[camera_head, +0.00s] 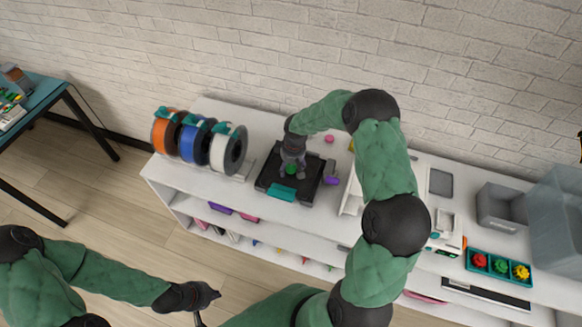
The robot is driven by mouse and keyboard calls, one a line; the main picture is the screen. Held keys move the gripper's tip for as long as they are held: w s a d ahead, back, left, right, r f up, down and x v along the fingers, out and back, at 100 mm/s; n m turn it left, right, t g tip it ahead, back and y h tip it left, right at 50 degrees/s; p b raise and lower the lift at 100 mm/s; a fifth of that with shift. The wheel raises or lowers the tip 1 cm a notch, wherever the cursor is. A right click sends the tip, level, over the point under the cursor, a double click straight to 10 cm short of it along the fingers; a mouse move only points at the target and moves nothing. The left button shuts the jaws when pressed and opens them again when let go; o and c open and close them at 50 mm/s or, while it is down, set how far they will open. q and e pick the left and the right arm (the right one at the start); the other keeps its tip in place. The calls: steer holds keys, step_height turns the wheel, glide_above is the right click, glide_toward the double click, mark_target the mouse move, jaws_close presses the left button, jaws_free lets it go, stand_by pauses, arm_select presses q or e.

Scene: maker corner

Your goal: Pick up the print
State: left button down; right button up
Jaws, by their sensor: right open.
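A small green print (291,170) sits on the black print plate (270,177) on the white shelf unit. The plate has a teal tab on its front edge. My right gripper (292,172) points down over the plate, open, with its fingers around the green print; whether they touch it I cannot tell. The gripper partly hides the print. My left gripper (207,297) is low in the picture, over the floor in front of the shelf, away from the plate. Its jaws are too unclear to read.
Orange, blue and white spools (222,150) stand left of the plate. A purple piece (331,180) lies at its right edge and a pink one (329,139) behind it. Further right are a grey bin (500,207) and a teal tray (484,273) of coloured parts.

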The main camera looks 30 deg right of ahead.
steer(key=c, duration=0.9)
steer(key=shift+r, duration=0.1)
